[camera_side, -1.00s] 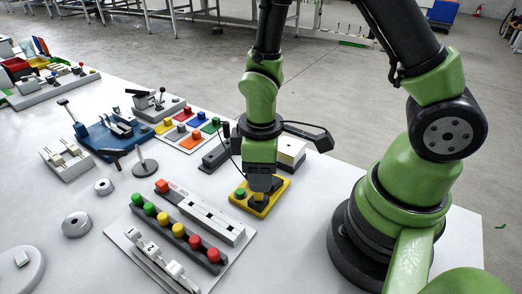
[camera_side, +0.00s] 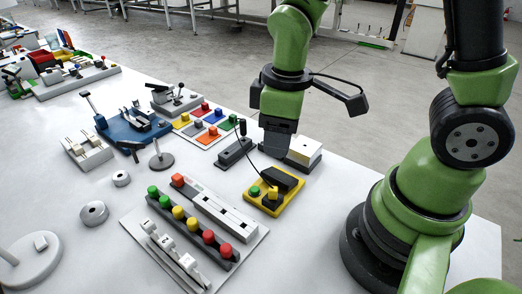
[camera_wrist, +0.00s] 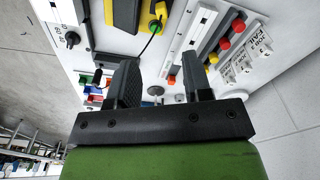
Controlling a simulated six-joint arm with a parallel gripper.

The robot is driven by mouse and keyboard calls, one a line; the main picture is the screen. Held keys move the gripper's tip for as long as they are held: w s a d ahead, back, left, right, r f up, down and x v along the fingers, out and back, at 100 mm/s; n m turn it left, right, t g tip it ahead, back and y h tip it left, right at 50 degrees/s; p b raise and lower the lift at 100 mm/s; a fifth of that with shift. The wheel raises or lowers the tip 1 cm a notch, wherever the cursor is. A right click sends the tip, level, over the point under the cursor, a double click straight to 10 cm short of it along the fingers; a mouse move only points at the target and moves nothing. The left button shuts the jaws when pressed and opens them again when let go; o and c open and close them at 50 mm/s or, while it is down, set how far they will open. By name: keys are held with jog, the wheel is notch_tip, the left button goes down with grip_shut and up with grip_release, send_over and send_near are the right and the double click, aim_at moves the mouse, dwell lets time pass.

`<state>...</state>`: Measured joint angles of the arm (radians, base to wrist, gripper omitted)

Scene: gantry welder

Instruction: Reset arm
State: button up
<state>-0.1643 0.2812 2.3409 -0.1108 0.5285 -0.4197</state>
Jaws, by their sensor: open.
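My gripper (camera_side: 277,152) hangs above the table at the back, over the area between a black-based white block and the yellow box. In the wrist view my gripper (camera_wrist: 163,84) has its two dark fingers apart with nothing between them. The yellow box (camera_side: 291,199) carries a green button, a yellow knob and a black part. It also shows at the top of the wrist view (camera_wrist: 145,18). My arm is bent above the table; its upper part leaves the top of the side view.
A panel with green, yellow and red buttons (camera_side: 178,212) lies in front. Coloured blocks on a white board (camera_side: 207,123), a blue vise-like fixture (camera_side: 128,130) and a white block (camera_side: 305,150) stand near the back. Grey rings (camera_side: 94,212) lie left. Open air surrounds the gripper.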

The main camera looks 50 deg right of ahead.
jog(key=s+r+m+t+y, duration=0.1)
jog(key=s+r+m+t, duration=0.2)
jog(key=r, duration=0.4)
jog(key=s+d+r+m+t, duration=0.1)
jog(key=s+r+m+t, duration=0.2)
jog(key=s+r+m, duration=0.2)
notch_tip(320, 180, up, 3)
jog(key=shift+m+y, duration=0.4)
jog(key=shift+m, duration=0.2)
jog(key=shift+d, duration=0.1)
dwell(0.4)
